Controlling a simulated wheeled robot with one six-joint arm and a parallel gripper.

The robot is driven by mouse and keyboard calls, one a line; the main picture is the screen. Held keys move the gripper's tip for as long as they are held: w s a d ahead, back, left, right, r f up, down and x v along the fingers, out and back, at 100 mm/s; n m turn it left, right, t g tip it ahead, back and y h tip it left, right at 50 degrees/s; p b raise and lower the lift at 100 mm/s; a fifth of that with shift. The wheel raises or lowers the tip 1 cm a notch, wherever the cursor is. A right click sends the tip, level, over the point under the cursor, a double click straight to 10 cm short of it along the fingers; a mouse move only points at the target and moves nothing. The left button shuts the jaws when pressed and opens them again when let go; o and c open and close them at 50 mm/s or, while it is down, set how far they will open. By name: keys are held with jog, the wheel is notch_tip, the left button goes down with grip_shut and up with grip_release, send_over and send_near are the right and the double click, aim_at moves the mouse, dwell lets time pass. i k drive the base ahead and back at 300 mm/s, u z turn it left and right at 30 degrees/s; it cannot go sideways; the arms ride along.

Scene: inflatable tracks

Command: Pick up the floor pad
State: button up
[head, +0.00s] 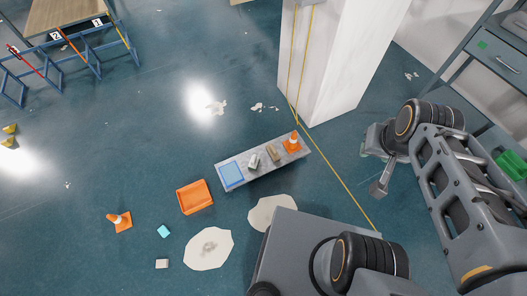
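A small cyan pad (164,231) lies flat on the teal floor, left of my base and just below an orange tray. A small whitish block (162,263) lies on the floor below it. A larger light-blue square (231,174) lies on the left end of a low grey bench. I cannot tell for certain which of these is the floor pad. My gripper (379,189) hangs at the end of my arm on the right, over bare floor and well apart from all of them. Its fingers are too small and turned to show whether they are open.
The grey bench (258,178) also bears small blocks and an orange cone (293,143). The orange tray (195,197) and another cone (120,222) stand on the floor. A white pillar (335,60) rises behind the bench. Pale patches (209,249) mark the floor. The left middle floor is mostly clear.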

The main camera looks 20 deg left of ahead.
aim_at(254, 161)
jog(key=u, duration=0.4)
jog(key=i, duration=0.75)
jog(key=u, duration=1.15)
jog(key=i, duration=0.3)
jog(key=u, duration=0.25)
